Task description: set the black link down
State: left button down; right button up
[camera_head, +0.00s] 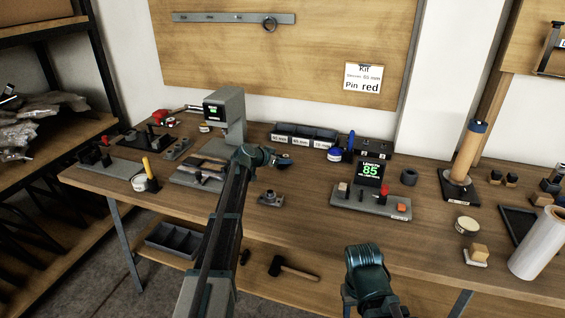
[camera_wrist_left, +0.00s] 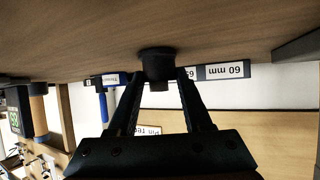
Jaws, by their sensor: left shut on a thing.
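My left gripper (camera_head: 281,160) is over the middle of the workbench, in front of the labelled tray. In the left wrist view, its two fingers (camera_wrist_left: 160,92) are shut on the black link (camera_wrist_left: 157,63), a dark, short, rounded piece. The link is against or very close to the wooden bench top (camera_wrist_left: 210,28), which appears at the top of that view; I cannot tell whether it touches. In the head view the link is small and hard to separate from the gripper. My right arm shows at the bottom, but its fingers are not visible.
The tray (camera_head: 303,137) with size labels stands behind the gripper. A grey device with a green "85" display (camera_head: 369,175) is to the right. A small grey fixture (camera_head: 271,199) sits in front, and a grey press-like stand (camera_head: 233,115) is left. Bare bench (camera_head: 305,178) lies between.

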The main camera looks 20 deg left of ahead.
pick_arm(q)
jog(key=shift+f, duration=0.15)
jog(key=shift+c, duration=1.6)
grip_release()
jog(key=shift+s+r, duration=0.15)
jog(key=shift+r, duration=0.2)
jog(key=p+v, duration=0.5)
jog(key=v, duration=0.5)
jog(key=shift+s+a+r, duration=0.15)
jog(key=shift+s+a+r+p, duration=0.2)
jog(key=shift+s+p, duration=0.2)
jog(key=shift+s, duration=0.1)
